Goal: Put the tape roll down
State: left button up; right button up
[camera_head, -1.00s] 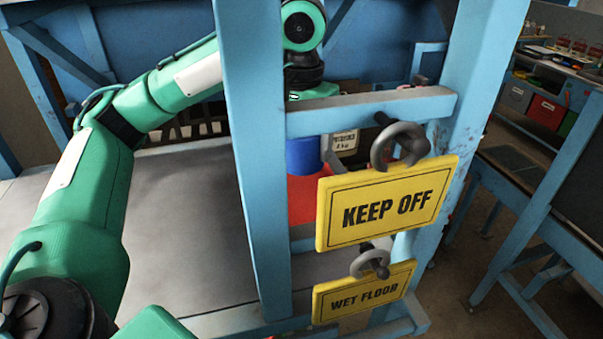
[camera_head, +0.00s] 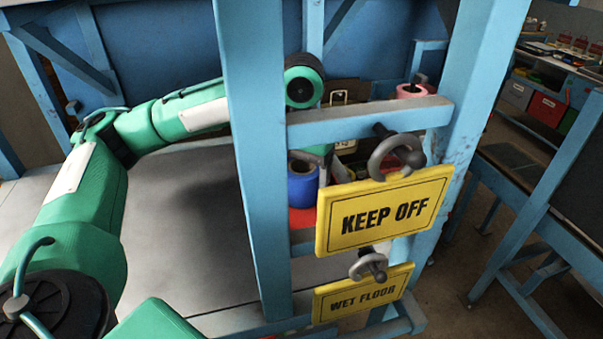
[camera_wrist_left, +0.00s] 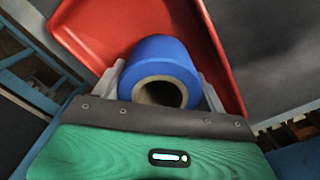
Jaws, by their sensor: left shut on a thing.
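The blue tape roll (camera_head: 302,188) stands upright over the red tray (camera_head: 301,216), behind the blue post and the yellow KEEP OFF sign. My left gripper (camera_head: 308,172) is mostly hidden in the head view. In the left wrist view, the gripper (camera_wrist_left: 160,82) has one grey finger on each side of the roll (camera_wrist_left: 162,52) and is shut on it. The roll's hollow brown core faces the camera. The red tray (camera_wrist_left: 96,22) spreads beyond the roll. I cannot tell whether the roll touches the tray. My right gripper is out of view.
The blue post (camera_head: 254,170) and crossbar (camera_head: 370,122) stand in front of the tray. A pink roll (camera_head: 411,91) sits behind the crossbar. The grey tabletop (camera_head: 190,225) is clear at left.

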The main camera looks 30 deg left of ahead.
aim_at(302, 166)
pick_arm(q)
jog(key=o, duration=1)
jog(key=shift+o, duration=0.2)
jog(key=shift+r, duration=0.3)
notch_tip(302, 166, up, 3)
jog(key=shift+r+b, duration=0.1)
jog(key=shift+b, duration=0.9)
notch_tip(302, 166, up, 6)
jog(key=shift+r, duration=1.15)
